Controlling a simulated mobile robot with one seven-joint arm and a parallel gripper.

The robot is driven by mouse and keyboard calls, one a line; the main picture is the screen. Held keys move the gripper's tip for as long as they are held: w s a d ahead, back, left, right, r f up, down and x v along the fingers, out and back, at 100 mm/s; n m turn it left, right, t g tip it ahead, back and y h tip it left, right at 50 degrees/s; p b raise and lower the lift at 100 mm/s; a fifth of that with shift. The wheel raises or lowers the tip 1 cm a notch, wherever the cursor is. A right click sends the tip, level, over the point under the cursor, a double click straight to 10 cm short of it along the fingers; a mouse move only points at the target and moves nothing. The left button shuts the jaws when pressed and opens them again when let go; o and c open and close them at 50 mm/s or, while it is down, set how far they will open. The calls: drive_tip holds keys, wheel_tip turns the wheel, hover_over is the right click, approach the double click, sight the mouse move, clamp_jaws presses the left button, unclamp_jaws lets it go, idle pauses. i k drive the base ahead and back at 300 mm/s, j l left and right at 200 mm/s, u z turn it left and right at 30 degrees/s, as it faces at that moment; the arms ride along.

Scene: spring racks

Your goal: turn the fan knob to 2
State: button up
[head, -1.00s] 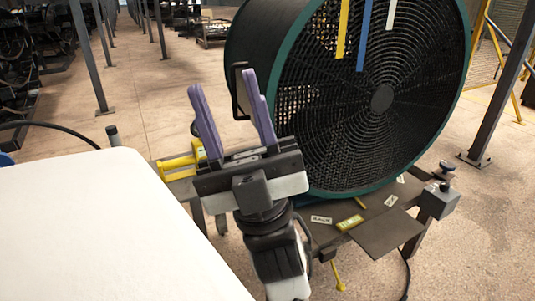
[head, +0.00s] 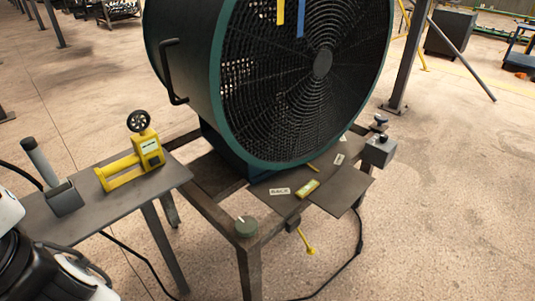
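The large dark fan (head: 322,64) with a green rim stands on a low metal stand (head: 212,202). A round grey-green knob (head: 246,227) sits on the stand's near front corner, with a small pale mark on top. A grey box (head: 380,150) with dark knobs on it is fixed at the stand's right end. I cannot read any numbers on either, and cannot tell which is the fan knob. My gripper is out of view. Only white and black parts of my arm show at the lower left edge.
A grey side table (head: 105,212) at left holds a yellow device (head: 148,153) with a small wheel and a grey holder (head: 62,196) with a cylinder. A dark cable lies on the floor. A yellow-handled piece (head: 309,250) hangs below the stand.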

sight(383, 138)
drive_tip(key=i+l, duration=0.15)
drive_tip(key=l, duration=0.2)
drive_tip(key=i+l+u, duration=0.1)
drive_tip(key=l, duration=0.2)
drive_tip(key=i+l, duration=0.2)
drive_tip(key=l, duration=0.15)
drive_tip(key=i+l, duration=0.1)
drive_tip(key=l, duration=0.25)
drive_tip(key=i+l+u, duration=0.1)
drive_tip(key=l, duration=0.25)
drive_tip(key=i+l, duration=0.15)
drive_tip(key=l, duration=0.2)
drive_tip(key=i+l, duration=0.1)
drive_tip(key=i, duration=0.5)
drive_tip(key=j+u, duration=0.05)
